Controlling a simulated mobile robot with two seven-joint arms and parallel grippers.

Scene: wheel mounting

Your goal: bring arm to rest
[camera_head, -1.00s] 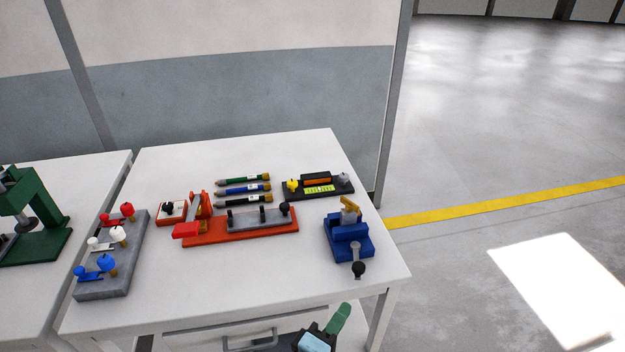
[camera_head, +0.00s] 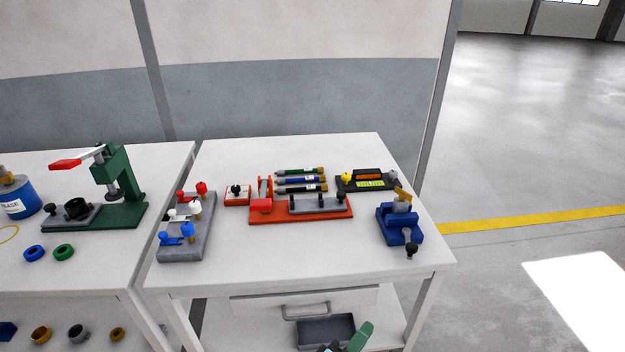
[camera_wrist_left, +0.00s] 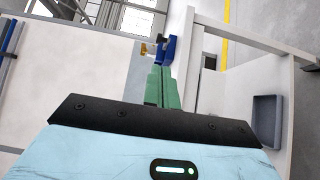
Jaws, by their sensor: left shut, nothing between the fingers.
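My left gripper (camera_head: 358,338) shows at the bottom edge of the head view, with one green finger side clear and the rest cut off by the frame. It appears in front of the right-hand white table (camera_head: 300,272), near the grey bin under it. In the left wrist view the two green fingers (camera_wrist_left: 163,88) lie together, shut, with nothing between them. My right gripper is in neither view.
A grey bin (camera_head: 326,330) sits below the drawer (camera_head: 306,302). A blue vise (camera_head: 399,224), a red fixture (camera_head: 300,209) and a grey peg block (camera_head: 186,242) stand on the table. A green press (camera_head: 118,185) stands on the left table. The floor at right is clear.

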